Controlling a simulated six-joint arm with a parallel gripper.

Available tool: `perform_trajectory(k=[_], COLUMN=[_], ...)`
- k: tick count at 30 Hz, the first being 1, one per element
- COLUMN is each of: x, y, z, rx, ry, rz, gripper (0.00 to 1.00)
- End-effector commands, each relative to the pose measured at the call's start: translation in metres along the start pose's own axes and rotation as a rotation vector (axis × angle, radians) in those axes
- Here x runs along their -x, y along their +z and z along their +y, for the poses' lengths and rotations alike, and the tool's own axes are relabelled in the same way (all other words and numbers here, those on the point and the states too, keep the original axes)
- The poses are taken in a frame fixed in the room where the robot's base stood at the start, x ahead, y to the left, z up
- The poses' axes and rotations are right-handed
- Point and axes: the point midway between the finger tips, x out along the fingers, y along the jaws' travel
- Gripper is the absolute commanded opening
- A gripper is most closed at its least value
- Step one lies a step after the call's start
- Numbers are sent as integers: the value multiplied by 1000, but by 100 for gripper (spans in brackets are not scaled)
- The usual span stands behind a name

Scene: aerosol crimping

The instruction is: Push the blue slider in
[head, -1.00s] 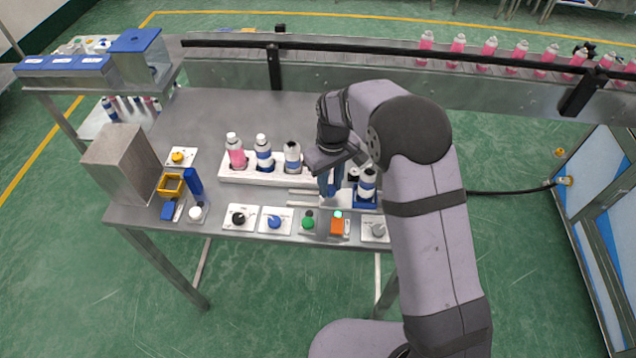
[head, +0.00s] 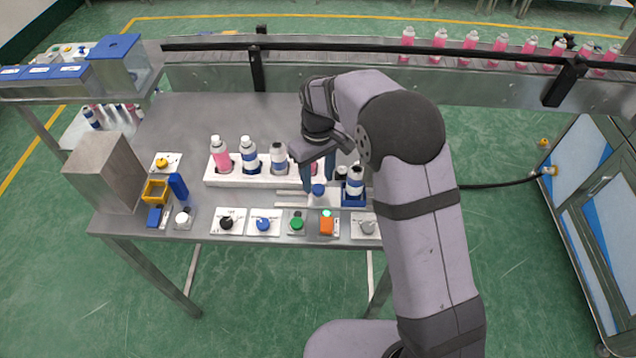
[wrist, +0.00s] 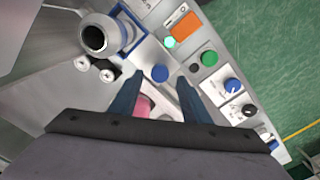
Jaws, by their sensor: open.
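The blue slider's round knob (head: 318,190) sits on a pale slide near the front of the bench, left of a blue holder. It also shows in the wrist view (wrist: 160,73). My gripper (head: 317,180) is open, pointing down at the slider. Its two blue fingers stand apart on either side of the knob. In the wrist view my gripper (wrist: 160,80) has the knob between its fingertips, with gaps showing on both sides. I cannot tell how far above the slide the tips are.
A bottle (head: 355,180) stands in the blue holder (head: 352,202). A white rack (head: 225,178) with several bottles lies behind and left. A green button (head: 296,224), an orange switch (head: 327,226) and a blue dial (head: 263,224) line the front edge.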

Motion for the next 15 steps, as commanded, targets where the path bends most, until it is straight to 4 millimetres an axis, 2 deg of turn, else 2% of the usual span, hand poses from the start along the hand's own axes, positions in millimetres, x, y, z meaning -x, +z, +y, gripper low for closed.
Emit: perform_trajectory(k=[9,15], x=[39,48], y=[-1,0], z=[0,0], rx=[0,0], ry=[1,1], rz=[3,1], gripper=[43,43])
